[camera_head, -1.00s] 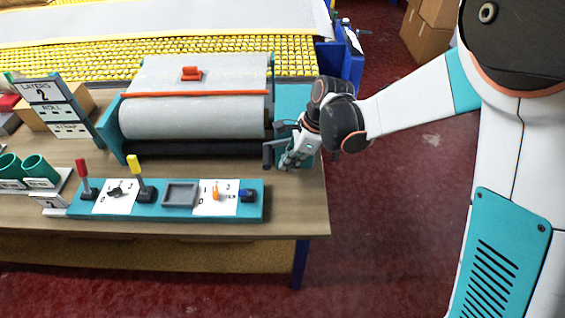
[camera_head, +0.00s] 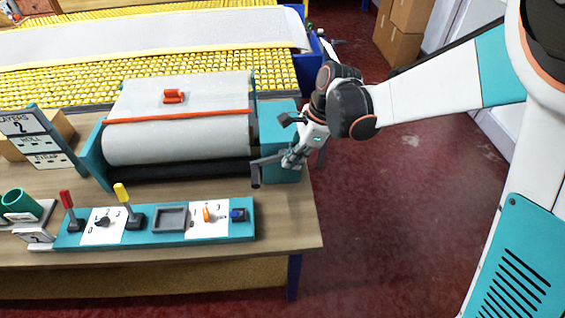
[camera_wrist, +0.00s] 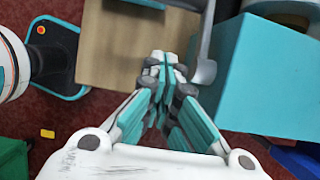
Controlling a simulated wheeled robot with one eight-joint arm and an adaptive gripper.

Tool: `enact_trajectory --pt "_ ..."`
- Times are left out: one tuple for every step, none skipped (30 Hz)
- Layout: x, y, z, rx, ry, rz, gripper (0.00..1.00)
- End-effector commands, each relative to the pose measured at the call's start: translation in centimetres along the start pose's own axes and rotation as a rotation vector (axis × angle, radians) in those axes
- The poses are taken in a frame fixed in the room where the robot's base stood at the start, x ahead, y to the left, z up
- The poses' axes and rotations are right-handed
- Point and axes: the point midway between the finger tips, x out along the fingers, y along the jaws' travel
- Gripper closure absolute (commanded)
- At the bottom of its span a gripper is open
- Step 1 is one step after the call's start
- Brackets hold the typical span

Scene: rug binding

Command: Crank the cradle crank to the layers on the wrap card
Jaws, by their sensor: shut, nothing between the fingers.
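The cradle crank (camera_head: 256,172) is a grey bar with a short handle at the right end of the teal cradle (camera_head: 92,158). The cradle holds a pale roll (camera_head: 180,135) with an orange band. My gripper (camera_head: 290,163) is shut and empty, just right of the crank handle. In the wrist view the shut fingertips (camera_wrist: 165,68) are beside the grey crank (camera_wrist: 204,68), with a small apparent gap; contact cannot be told. The wrap card (camera_head: 22,122) at the left reads "LAYERS 2", with roll and strap lines below.
A teal control panel (camera_head: 180,237) with red and yellow levers, a grey tray and knobs lies along the table front. A teal block (camera_head: 279,135) stands right beside the crank, also large in the wrist view (camera_wrist: 265,80). Green cups (camera_head: 17,203) stand at the left.

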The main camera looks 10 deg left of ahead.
Motion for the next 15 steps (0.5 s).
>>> enact_trajectory --pt "0.8 0.0 -0.1 0.0 0.0 0.0 1.0" --pt "1.3 0.0 -0.1 0.0 0.0 0.0 1.0" --pt "2.0 0.0 -0.1 -0.001 0.0 0.0 1.0" --pt "2.5 0.0 -0.1 -0.002 0.0 0.0 1.0" --pt "3.1 0.0 -0.1 -0.002 0.0 0.0 1.0" --pt "4.0 0.0 -0.1 -0.003 0.0 0.0 1.0" --pt "4.6 0.0 -0.1 -0.002 0.0 0.0 1.0" --pt "5.2 0.0 -0.1 -0.002 0.0 -0.001 1.0" --pt "6.0 0.0 -0.1 -0.001 0.0 -0.001 1.0" --pt "6.6 0.0 -0.1 -0.001 0.0 -0.001 1.0" --pt "7.2 0.0 -0.1 -0.001 0.0 0.0 1.0" --pt "8.0 0.0 -0.1 -0.002 0.0 0.0 1.0" --pt "8.5 0.0 -0.1 -0.002 0.001 0.0 1.0" --pt "9.1 0.0 -0.1 -0.002 0.001 0.0 1.0" --pt "9.8 0.0 -0.1 -0.002 0.001 0.0 1.0"
